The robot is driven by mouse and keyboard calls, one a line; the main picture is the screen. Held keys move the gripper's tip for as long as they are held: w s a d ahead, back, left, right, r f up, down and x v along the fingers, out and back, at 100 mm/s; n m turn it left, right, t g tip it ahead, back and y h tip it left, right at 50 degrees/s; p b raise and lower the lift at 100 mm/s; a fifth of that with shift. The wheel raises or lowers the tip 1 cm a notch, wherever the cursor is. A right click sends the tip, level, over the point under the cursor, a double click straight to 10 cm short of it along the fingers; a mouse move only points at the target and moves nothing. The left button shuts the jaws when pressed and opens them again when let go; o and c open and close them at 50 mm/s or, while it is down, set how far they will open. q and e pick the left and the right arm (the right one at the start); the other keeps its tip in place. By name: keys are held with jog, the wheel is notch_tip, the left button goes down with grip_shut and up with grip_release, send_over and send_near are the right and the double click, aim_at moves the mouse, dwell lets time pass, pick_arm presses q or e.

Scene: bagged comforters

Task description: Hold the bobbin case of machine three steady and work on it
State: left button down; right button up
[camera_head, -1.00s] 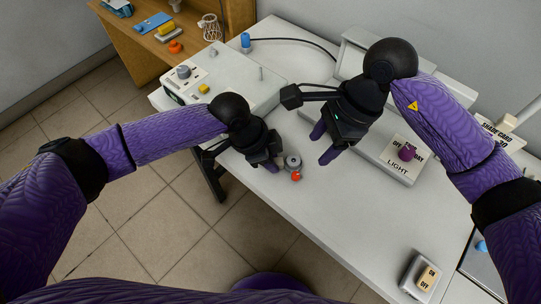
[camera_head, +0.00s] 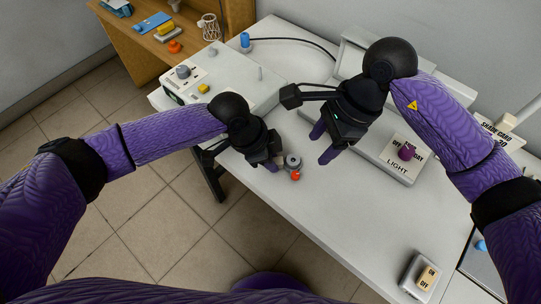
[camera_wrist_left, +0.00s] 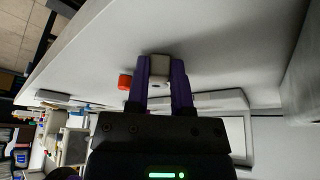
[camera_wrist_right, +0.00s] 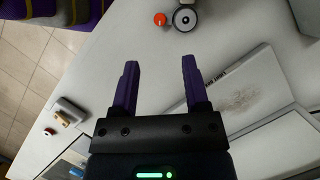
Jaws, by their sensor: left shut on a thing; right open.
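The bobbin case is a small grey round part (camera_head: 293,162) near the front edge of the white table, with an orange-red knob (camera_head: 296,175) beside it. My left gripper (camera_head: 276,164) is shut on the bobbin case, which shows between its purple fingers in the left wrist view (camera_wrist_left: 160,68). The knob also shows there (camera_wrist_left: 125,82). In the right wrist view the bobbin case (camera_wrist_right: 185,18) is a round grey disc with a dark centre, at the top. My right gripper (camera_head: 323,145) is open and empty, above the table to the right of the case.
An on/off switch box (camera_head: 427,279) sits at the table's front right. A white machine (camera_head: 225,75) with knobs stands at the left. The table middle (camera_head: 330,205) is clear.

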aim_at(299, 176)
dwell(0.4)
